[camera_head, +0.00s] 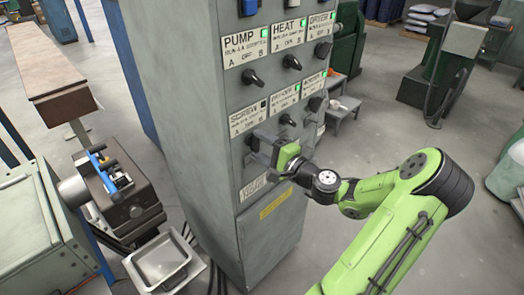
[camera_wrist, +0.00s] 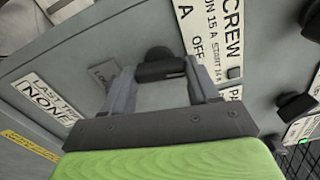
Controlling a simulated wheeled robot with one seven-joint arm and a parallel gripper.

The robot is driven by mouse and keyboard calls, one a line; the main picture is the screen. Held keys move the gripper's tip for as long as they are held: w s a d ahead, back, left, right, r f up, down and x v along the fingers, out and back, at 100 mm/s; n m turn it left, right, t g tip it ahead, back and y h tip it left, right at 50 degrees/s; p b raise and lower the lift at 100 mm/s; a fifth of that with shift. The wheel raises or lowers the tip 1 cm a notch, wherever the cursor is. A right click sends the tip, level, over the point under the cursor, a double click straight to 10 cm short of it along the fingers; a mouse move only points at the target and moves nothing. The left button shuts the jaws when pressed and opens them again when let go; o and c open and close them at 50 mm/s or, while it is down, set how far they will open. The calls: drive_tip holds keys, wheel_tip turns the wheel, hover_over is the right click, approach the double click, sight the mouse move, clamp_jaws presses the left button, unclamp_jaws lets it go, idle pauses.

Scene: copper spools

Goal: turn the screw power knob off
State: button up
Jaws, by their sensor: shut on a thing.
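The screw power knob (camera_wrist: 158,66) is a black rotary knob on the grey cabinet front, below the SCREW label (camera_wrist: 226,40). In the wrist view it sits between my two fingertips, and my gripper (camera_wrist: 160,82) is shut on it. In the head view my gripper (camera_head: 263,146) is at the lower left of the knob panel and mostly hides the knob. The SCREW label (camera_head: 247,115) shows just above it. The small indicator (camera_head: 263,103) by that label looks dark, while other indicators are green. The knob's exact pointer position cannot be read.
Close by are the PUMP knob (camera_head: 252,78), HEAT knob (camera_head: 291,62) and feeder knob (camera_head: 287,119). The grey cabinet (camera_head: 190,130) stands upright. A metal tray (camera_head: 165,262) and a machine with blue parts (camera_head: 115,185) are at left. Open floor lies right of the cabinet.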

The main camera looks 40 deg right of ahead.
drive_tip(key=shift+f+n+b, duration=0.1)
drive_tip(key=shift+n+b, duration=0.45)
drive_tip(key=shift+n, duration=0.35)
drive_tip(key=o, duration=1.1)
drive_tip(key=shift+c, duration=0.2)
drive_tip(key=shift+s, duration=0.1)
drive_tip(key=s, duration=1.5)
drive_tip(key=shift+s+d, duration=0.2)
drive_tip(key=shift+s, duration=0.15)
